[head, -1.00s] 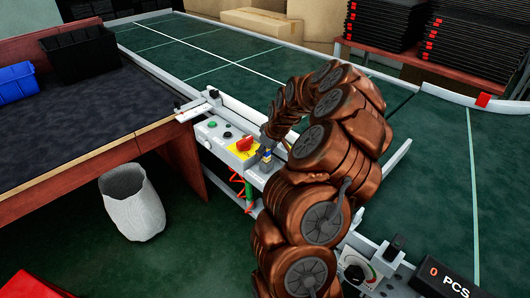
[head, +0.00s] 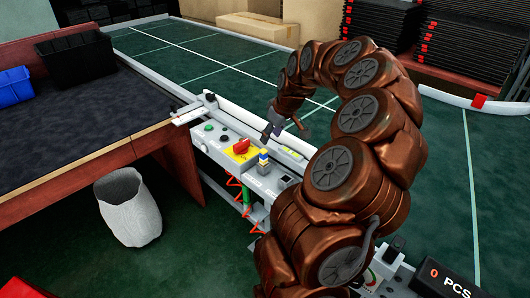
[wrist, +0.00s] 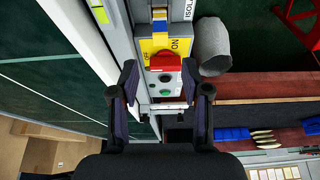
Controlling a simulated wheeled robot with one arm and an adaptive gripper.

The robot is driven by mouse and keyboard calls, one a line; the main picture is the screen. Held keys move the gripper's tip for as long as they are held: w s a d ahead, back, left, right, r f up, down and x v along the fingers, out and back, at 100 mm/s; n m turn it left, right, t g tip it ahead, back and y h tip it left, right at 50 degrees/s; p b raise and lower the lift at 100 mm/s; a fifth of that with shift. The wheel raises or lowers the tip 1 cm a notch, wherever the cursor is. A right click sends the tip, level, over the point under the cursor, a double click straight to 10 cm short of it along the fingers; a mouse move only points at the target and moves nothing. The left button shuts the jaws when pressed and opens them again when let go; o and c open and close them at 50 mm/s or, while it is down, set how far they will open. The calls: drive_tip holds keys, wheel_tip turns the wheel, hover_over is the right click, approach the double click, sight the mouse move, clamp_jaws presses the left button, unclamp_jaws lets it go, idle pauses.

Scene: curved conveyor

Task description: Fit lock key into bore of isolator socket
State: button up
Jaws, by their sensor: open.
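The lock key (head: 263,157), a small upright piece with blue, white and yellow bands, stands on the grey control panel beside the red rotary handle (head: 241,147). It also shows at the top of the wrist view (wrist: 159,22), by a yellow plate and a white label reading "ISOLA". The isolator socket's bore is not visible; I cannot tell how deep the key sits. My gripper (head: 275,124) is above and behind the key, apart from it. In the wrist view my gripper (wrist: 158,80) has its fingers spread with nothing between them.
The panel (head: 208,143) carries green and black buttons and a dark square fitting (head: 286,179). A conveyor rail (head: 240,126) runs behind it. A workbench (head: 90,140) and a grey bin (head: 129,207) stand to the left. A counter box (head: 445,282) is at lower right.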

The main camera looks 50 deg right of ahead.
drive_tip(key=s+a+r+n+g+y, duration=0.1)
drive_tip(key=s+a+r, duration=0.1)
drive_tip(key=a, duration=1.1)
drive_tip(key=s+a+r+n+g, duration=0.1)
drive_tip(key=s+a+r, duration=0.15)
drive_tip(key=a, duration=1.05)
drive_tip(key=s+a+f+g, duration=0.1)
drive_tip(key=s+a, duration=0.2)
drive_tip(key=s, duration=0.4)
drive_tip(key=s+a+f+m+g, duration=0.1)
drive_tip(key=s+a+g, duration=0.1)
drive_tip(key=s+a, duration=0.2)
drive_tip(key=s+a+f+g+h, duration=0.1)
drive_tip(key=s+a, duration=0.3)
drive_tip(key=s, duration=0.6)
drive_tip(key=shift+s+a+f+m+g, duration=0.2)
drive_tip(key=shift+f+m+g, duration=0.15)
drive_tip(key=shift+f, duration=0.25)
